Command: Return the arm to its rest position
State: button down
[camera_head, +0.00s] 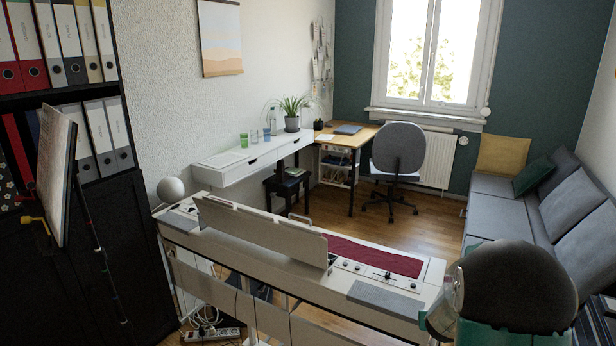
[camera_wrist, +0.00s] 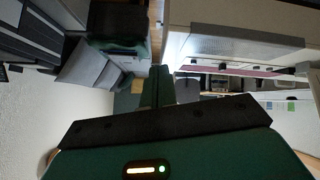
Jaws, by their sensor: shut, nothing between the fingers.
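My gripper (camera_wrist: 156,86) shows in the wrist view as narrow green fingers closed together, with nothing between them. Behind it are a black bar and a green housing with lit indicators. In the head view, what looks like part of my arm, dark and rounded with green pieces, fills the lower right corner; the fingertips cannot be made out there. The white digital piano (camera_head: 300,262) stands in front of me, close to the left of that part. The piano also shows at the upper right of the wrist view (camera_wrist: 215,18), apart from the fingers.
A dark shelf with binders (camera_head: 95,200) stands at the left. A grey sofa (camera_head: 505,205) is at the right. A grey office chair (camera_head: 398,150) and wooden desk (camera_head: 345,136) are at the back. A power strip (camera_head: 212,335) lies below the piano. Open wooden floor (camera_head: 375,218) lies beyond it.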

jog(key=s+a+r+n+y, duration=0.1)
jog(key=s+a+r+y, duration=0.1)
jog(key=s+a+r, duration=0.55)
jog(key=s+a+r+n+y, duration=0.1)
jog(key=s+a+r+y, duration=0.25)
jog(key=a+r, duration=0.6)
jog(key=s+a+r+g, duration=0.1)
jog(key=s+a+r, duration=0.1)
jog(key=s, duration=0.8)
jog(key=s+a+r+g, duration=0.1)
jog(key=s+a+r, duration=0.2)
jog(key=s, duration=0.7)
jog(key=shift+r+n+h, duration=0.3)
jog(key=shift+r+h, duration=0.05)
jog(key=shift+r, duration=0.1)
